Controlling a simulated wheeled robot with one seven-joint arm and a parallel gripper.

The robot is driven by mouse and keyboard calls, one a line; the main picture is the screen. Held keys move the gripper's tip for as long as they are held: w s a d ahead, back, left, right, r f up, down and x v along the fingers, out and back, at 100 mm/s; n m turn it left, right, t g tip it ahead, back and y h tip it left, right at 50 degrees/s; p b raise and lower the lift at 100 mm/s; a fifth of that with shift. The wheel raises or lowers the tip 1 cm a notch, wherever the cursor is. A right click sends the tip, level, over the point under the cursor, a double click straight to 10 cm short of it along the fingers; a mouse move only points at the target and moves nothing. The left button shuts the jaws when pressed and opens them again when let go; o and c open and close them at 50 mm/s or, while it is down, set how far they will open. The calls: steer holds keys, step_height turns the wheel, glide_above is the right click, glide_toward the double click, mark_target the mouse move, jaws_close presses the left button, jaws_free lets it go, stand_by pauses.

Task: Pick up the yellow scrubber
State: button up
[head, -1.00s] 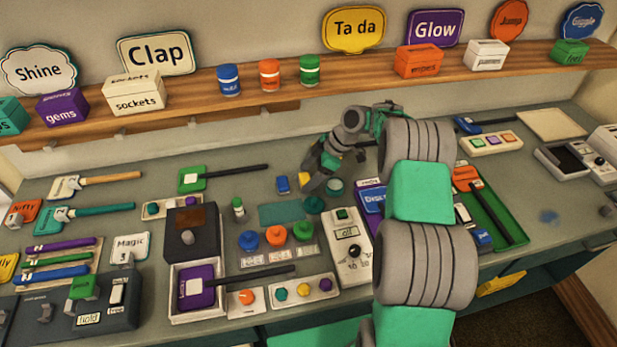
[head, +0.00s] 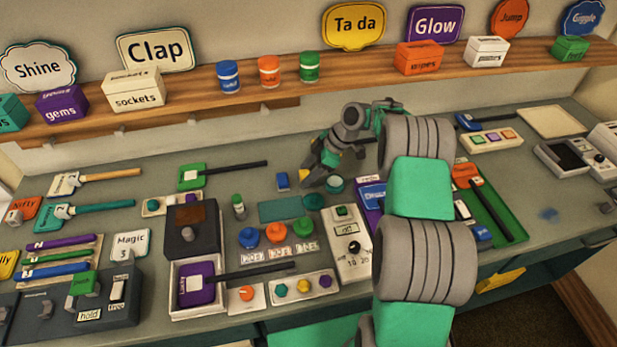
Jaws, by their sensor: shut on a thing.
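My gripper (head: 318,177) is above the middle of the table, pointing down and left, near a blue block and a teal round jar. It is shut, with a small yellow patch, the yellow scrubber (head: 332,153), showing at its fingers. Most of the scrubber is hidden by the gripper, so its full shape cannot be told. From this angle I cannot tell how far the gripper is above the table.
The blue block (head: 283,181) and the teal jar (head: 335,184) are close to the gripper. A teal mat (head: 280,211), coloured knobs (head: 276,232) and a white control box (head: 347,243) lie nearer. A shelf (head: 200,94) runs along the wall. My arm hides part of the right side.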

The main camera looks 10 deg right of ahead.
steer(key=shift+r+b, duration=0.45)
steer(key=shift+r, duration=0.15)
steer(key=s+r+b, duration=0.5)
steer(key=s+r, duration=0.7)
steer(key=s, duration=0.2)
